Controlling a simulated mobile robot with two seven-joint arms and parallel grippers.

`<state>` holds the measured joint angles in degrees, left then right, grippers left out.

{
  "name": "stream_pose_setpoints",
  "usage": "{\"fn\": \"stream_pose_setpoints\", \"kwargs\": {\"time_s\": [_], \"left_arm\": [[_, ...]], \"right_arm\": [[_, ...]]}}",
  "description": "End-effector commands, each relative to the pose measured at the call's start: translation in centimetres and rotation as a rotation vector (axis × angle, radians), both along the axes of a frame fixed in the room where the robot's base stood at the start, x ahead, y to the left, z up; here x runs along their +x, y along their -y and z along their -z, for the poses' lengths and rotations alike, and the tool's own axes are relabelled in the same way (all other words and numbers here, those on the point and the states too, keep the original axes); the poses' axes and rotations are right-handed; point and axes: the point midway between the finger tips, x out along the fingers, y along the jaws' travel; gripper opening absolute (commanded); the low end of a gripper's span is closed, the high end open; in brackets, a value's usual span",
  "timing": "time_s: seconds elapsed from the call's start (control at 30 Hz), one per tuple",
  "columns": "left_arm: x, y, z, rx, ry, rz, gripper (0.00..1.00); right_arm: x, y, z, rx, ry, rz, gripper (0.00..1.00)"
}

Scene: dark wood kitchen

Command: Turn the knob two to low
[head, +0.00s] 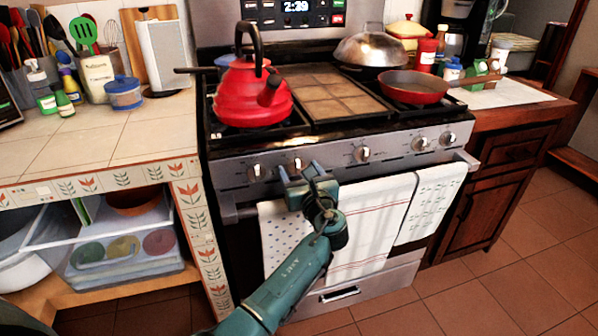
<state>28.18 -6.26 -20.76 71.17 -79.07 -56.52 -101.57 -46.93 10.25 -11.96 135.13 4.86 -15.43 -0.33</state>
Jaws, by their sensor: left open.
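The stove's front panel carries a row of several silver knobs. The second knob from the left (296,165) is just above and between the fingertips of my left gripper (300,170). The gripper is open, with one finger to each side of that knob. I cannot tell whether the fingers touch it. The leftmost knob (256,172) is left of the gripper, and the middle knob (362,153) is to its right. The pointer setting of the second knob is too small to read. My right gripper is out of view.
A red kettle (253,92) stands on the left burners and a red pan (413,88) on the right. White towels (372,215) hang over the oven handle just below my gripper. A tiled counter (100,135) stands left of the stove.

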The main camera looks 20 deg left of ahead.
Motion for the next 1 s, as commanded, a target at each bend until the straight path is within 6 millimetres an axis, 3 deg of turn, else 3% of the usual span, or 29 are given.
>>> {"fn": "stream_pose_setpoints", "kwargs": {"time_s": [0.07,0.6,1.0], "left_arm": [[0.00,0.00,-0.01,0.000,0.000,0.000,0.63],[0.01,-0.03,0.02,0.000,0.000,0.000,0.20],[0.00,-0.05,0.09,-0.070,0.047,0.000,0.20]], "right_arm": [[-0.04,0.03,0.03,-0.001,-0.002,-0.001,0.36],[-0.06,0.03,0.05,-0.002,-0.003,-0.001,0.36],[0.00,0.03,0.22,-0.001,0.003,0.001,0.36]]}}
